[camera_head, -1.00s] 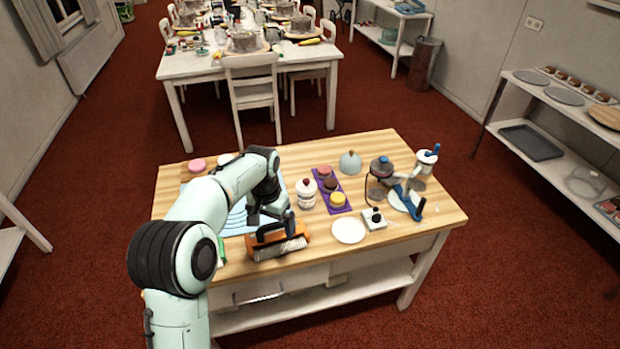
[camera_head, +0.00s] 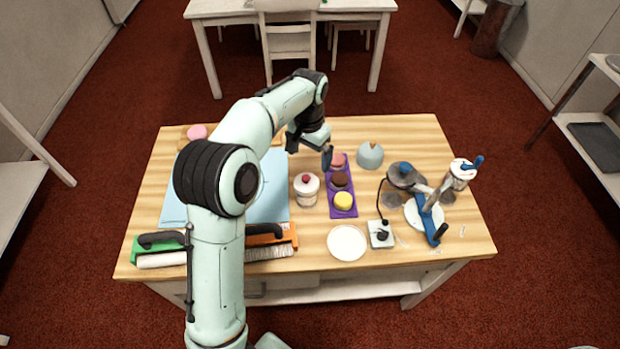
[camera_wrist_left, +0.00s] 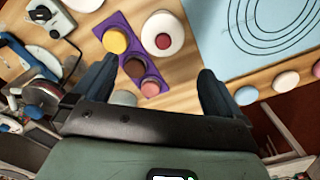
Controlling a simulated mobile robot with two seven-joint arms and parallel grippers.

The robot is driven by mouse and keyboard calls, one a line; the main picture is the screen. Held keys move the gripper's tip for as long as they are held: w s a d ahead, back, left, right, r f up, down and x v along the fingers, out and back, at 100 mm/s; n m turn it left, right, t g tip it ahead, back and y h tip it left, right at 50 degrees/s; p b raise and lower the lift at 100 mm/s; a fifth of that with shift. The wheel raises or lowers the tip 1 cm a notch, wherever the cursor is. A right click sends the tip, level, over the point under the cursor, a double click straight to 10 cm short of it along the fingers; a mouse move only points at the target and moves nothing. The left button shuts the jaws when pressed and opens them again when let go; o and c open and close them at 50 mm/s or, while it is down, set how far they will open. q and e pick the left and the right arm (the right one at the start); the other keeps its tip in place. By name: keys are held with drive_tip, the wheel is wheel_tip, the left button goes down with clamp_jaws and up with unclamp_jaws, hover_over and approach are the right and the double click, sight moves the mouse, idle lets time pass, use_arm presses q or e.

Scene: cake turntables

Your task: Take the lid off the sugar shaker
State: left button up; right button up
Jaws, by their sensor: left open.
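A small jar (camera_head: 306,194) with a white lid (camera_head: 301,184) and red knob, which looks like the sugar shaker, stands upright at the middle of the wooden table. The lid sits on it. In the left wrist view the lid (camera_wrist_left: 175,24) shows from above, beyond and between my fingers, and hides most of the jar. My left gripper (camera_head: 310,150) is open and empty, above the table behind the jar and apart from it. Its two fingers show in the wrist view (camera_wrist_left: 157,85). My right gripper is not in view.
A purple tray (camera_head: 333,211) with small cakes stands right of the jar. A blue mat (camera_head: 274,200) lies left. A white plate (camera_head: 347,243), a white box (camera_head: 380,234) and a blue-handled device (camera_head: 430,215) are at the right. A grey dome (camera_head: 370,156) stands behind.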

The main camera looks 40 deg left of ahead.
sight(307, 176)
use_arm(q)
drive_tip(key=f, duration=1)
drive_tip(key=shift+s+a+b, duration=0.15)
drive_tip(key=shift+s+b, duration=0.05)
drive_tip(key=shift+b, duration=0.15)
drive_tip(key=c, duration=1)
drive_tip(key=shift+o, duration=0.2)
drive_tip(key=shift+r, duration=0.15)
